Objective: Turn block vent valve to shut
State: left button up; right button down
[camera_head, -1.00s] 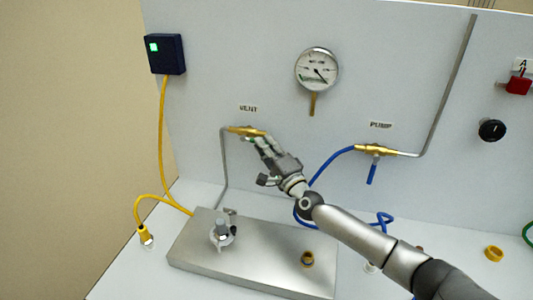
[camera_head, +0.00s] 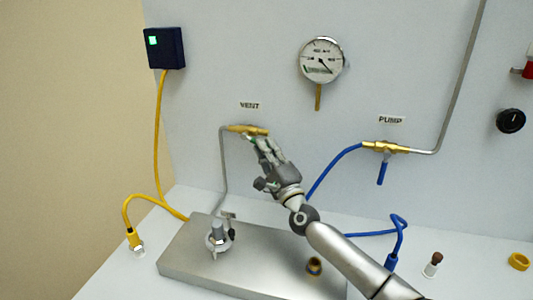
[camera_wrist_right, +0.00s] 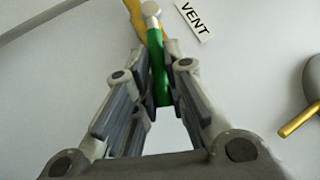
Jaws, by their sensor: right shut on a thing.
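The vent valve (camera_head: 247,129) is a brass body on the panel under the VENT label (camera_head: 249,105). Its green lever (camera_wrist_right: 158,65) shows in the right wrist view, running from a pale round hub down between my fingers. My right gripper (camera_head: 258,143) reaches in from the lower right and is shut on this lever. In the head view the fingers largely hide the lever, which appears to slant down and right from the brass body. My left gripper is not in view.
A pressure gauge (camera_head: 321,61) hangs right of the vent valve. The pump valve (camera_head: 385,147) with a blue lever and blue hose (camera_head: 332,170) is farther right. A metal block (camera_head: 190,262) with a fitting (camera_head: 218,237) stands below. A yellow cable (camera_head: 160,130) runs at left.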

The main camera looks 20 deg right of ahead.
jog(key=c, duration=1.5)
grip_release()
jog(key=shift+o, duration=0.2)
jog(key=v, duration=1.2)
